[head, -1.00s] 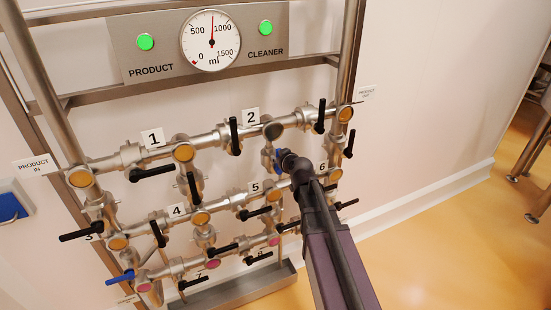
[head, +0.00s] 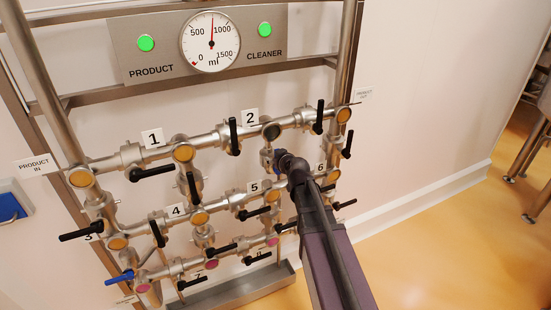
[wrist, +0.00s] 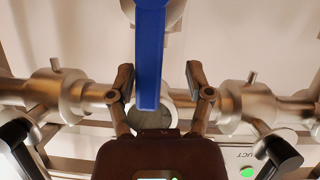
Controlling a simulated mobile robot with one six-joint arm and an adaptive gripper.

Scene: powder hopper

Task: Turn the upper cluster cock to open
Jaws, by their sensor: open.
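The blue-handled cock sits on the short vertical pipe below the grey round sight glass (head: 271,131) near label 2. In the wrist view its blue handle (wrist: 150,55) runs lengthwise between my fingers, with a gap visible on each side. My gripper (wrist: 160,80) is open around the handle, with no clear contact on either finger. In the head view my wrist and arm hide the gripper's fingers and most of this handle. A second blue handle (head: 120,277) is at the lower left of the pipework, well away from my gripper.
Several black-handled valves, such as one beside label 2 (head: 234,136) and one beside label 1 (head: 152,173), stick out around the pipes. The gauge panel (head: 211,40) is above, with two green lights. A metal trough (head: 230,290) lies below. Open floor is at right.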

